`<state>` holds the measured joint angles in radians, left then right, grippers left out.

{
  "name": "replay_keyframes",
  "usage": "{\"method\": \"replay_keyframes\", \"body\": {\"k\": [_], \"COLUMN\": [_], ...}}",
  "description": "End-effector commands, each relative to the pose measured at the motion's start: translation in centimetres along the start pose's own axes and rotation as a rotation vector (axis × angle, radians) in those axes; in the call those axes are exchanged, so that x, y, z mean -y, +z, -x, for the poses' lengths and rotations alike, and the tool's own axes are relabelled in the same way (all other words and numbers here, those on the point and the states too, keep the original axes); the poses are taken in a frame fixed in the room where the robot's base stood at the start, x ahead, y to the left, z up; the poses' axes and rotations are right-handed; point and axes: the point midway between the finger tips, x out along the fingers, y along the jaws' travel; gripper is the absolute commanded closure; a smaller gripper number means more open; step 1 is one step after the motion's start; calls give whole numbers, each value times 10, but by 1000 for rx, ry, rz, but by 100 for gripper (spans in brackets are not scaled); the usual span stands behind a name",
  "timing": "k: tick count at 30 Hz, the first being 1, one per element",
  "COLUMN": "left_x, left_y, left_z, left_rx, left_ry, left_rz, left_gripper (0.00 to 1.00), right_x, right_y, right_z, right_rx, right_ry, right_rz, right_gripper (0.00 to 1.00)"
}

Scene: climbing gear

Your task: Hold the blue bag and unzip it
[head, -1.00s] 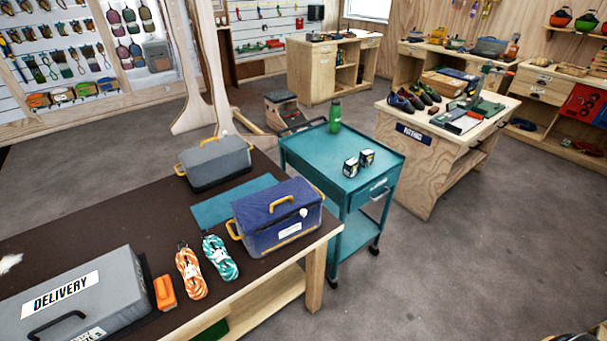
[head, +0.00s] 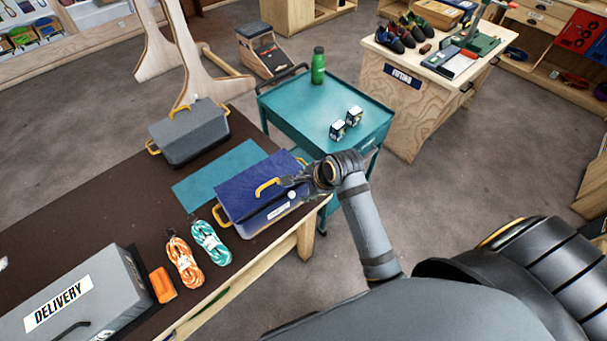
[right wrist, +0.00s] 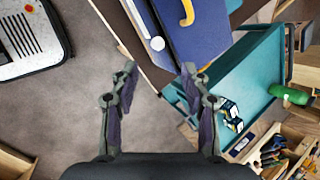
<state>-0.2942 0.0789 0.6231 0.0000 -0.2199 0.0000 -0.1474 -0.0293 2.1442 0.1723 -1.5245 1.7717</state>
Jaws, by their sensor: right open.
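The blue bag (head: 250,188) sits on the dark workbench at its right end. It has yellow handles, a white label and a pale round zipper pull (head: 292,194) on its front edge. The bag (right wrist: 205,30) and pull (right wrist: 157,43) also show in the right wrist view. My right gripper (head: 290,182) overlaps the bag's right part in the head view. In the right wrist view its fingers (right wrist: 158,75) are spread and empty, with the bag beyond them. I cannot tell any contact. My left gripper is not in view.
A grey bag (head: 190,135), orange rope (head: 184,262), teal rope (head: 211,243), an orange case (head: 162,285) and a grey delivery box (head: 75,300) share the workbench (head: 60,225). A teal cart (head: 300,110) with a green bottle (head: 318,66) stands close behind the bag.

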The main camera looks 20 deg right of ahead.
Motion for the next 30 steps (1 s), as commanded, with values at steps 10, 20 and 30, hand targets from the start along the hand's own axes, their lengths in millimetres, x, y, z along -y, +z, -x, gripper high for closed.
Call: {"method": "replay_keyframes", "body": {"k": [10,20,30], "left_x": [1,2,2], "left_y": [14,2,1], "left_z": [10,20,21], "left_rx": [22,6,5], "left_ry": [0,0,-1], "left_rz": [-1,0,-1], "left_gripper": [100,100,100], "right_x": [0,0,0], "right_y": [0,0,0], "right_z": [-36,-94,-106], "right_rx": [0,-1,-1], "right_ry": [5,1,0], "right_rz": [-1,1,2], "right_gripper": [53,53,53]}}
